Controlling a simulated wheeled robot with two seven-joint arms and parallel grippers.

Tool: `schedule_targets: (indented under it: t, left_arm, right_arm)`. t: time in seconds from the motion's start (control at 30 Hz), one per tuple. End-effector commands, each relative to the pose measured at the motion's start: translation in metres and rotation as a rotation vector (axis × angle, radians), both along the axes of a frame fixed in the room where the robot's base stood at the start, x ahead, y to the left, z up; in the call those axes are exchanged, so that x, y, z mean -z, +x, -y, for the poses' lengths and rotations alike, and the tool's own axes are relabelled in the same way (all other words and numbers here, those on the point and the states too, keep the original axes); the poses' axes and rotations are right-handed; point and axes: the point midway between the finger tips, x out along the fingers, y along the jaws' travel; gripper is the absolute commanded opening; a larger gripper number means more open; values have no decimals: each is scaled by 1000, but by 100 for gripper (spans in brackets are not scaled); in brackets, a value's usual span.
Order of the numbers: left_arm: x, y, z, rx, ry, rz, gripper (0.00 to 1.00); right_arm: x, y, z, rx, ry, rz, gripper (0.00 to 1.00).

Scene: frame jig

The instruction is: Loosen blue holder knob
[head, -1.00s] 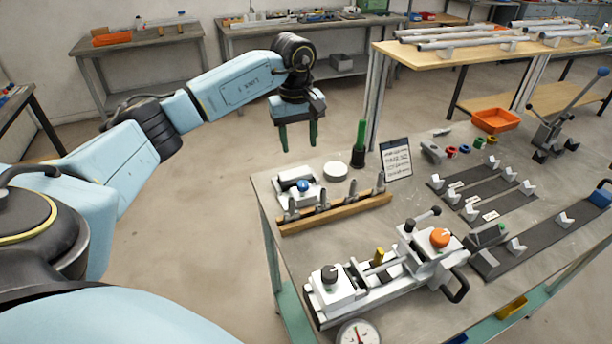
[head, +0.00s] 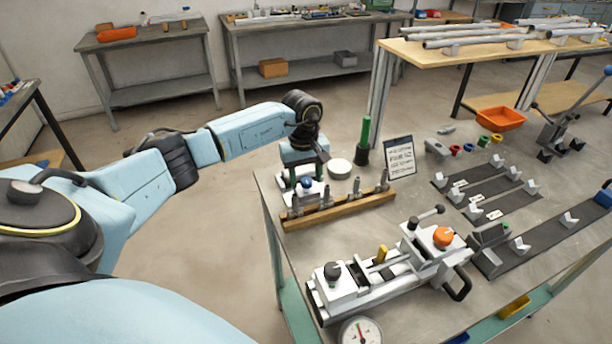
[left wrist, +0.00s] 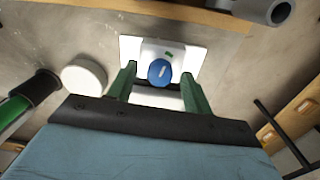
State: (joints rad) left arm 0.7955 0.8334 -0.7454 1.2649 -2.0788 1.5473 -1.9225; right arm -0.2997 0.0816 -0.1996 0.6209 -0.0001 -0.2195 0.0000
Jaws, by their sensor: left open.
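The blue holder knob (head: 306,183) sits on a white holder block (head: 315,193) at the table's back left corner. In the left wrist view the blue knob (left wrist: 160,72) shows between and just beyond the two green fingers, with the white block's plate (left wrist: 195,50) around it. My left gripper (head: 306,180) is open and points down over the knob, its fingers on either side of it. I cannot tell whether the fingers touch the knob. My right gripper is not in view.
A wooden rail with several metal pegs (head: 340,208) stands just in front of the holder. A white round puck (head: 340,168), a green-handled tool (head: 363,140) and a sign card (head: 399,157) stand beside it. A clamp jig with an orange knob (head: 443,236) lies nearer.

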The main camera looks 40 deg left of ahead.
Motion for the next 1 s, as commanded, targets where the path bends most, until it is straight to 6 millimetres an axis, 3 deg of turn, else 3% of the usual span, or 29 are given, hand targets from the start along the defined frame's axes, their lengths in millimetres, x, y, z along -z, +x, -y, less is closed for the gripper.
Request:
schedule_targets:
  t: [0.07,0.4,0.77,1.0]
  left_arm:
    - [0,0,0,0,0,0,48]
    - [0,0,0,0,0,0,6]
    - [0,0,0,-69,1,2,6]
    - [-1,0,0,-235,0,2,6]
  right_arm:
    - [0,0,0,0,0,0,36]
    - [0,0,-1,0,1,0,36]
    - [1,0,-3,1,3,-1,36]
    - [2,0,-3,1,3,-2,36]
